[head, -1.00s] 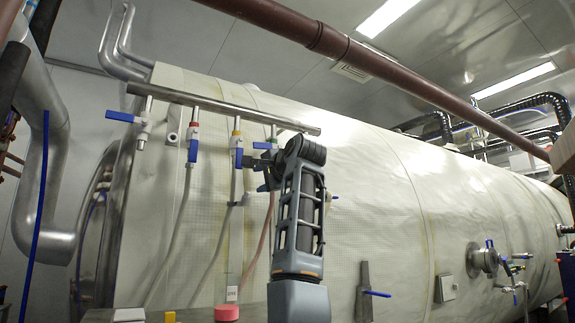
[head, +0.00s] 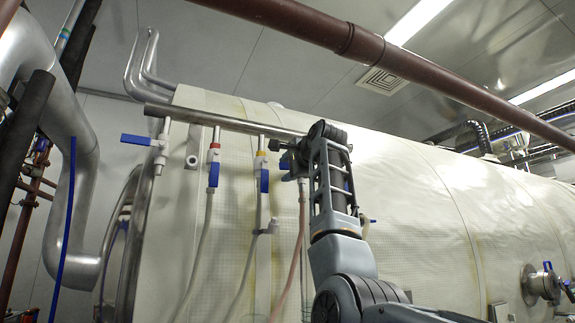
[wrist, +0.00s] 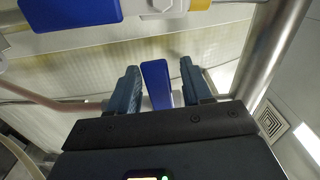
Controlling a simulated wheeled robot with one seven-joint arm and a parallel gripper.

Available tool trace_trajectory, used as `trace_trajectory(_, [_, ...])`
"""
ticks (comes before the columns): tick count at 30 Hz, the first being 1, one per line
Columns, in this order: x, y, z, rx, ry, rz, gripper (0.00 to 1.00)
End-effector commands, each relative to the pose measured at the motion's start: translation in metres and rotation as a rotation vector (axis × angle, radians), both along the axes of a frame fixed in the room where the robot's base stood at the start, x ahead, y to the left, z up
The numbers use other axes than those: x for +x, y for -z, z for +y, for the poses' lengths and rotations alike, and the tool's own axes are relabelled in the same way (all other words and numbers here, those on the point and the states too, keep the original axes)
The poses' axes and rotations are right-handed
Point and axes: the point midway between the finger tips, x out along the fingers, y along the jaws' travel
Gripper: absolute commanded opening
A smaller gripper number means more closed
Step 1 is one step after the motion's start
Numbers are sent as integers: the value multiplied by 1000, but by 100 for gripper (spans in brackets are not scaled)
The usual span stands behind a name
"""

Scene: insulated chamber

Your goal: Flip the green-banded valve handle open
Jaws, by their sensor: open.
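Valves with blue handles hang from the steel header pipe (head: 225,122) in the head view. My gripper (head: 288,160) is at the rightmost of them, just right of the yellow-banded valve (head: 262,165), and hides most of that valve. Its green band cannot be made out now. In the wrist view my gripper (wrist: 160,84) is open, one finger on each side of a blue handle (wrist: 157,85). The handle lies between the fingers with small gaps showing. The yellow-banded valve's blue handle (wrist: 70,12) is at the upper left there.
The red-banded valve (head: 214,165) has its handle hanging down. The far-left valve's handle (head: 136,139) points sideways. A pale insulated tank (head: 410,220) stands behind. A brown pipe (head: 430,65) crosses overhead. A hose (head: 301,235) hangs below my gripper.

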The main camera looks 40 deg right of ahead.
Motion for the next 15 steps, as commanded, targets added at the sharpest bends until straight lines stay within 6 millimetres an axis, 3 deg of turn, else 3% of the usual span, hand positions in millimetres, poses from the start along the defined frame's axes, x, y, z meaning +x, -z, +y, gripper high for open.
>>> trace_trajectory(11, [6,1,-2,0,1,0,49])
trace_trajectory(15, [6,1,-2,0,0,0,36])
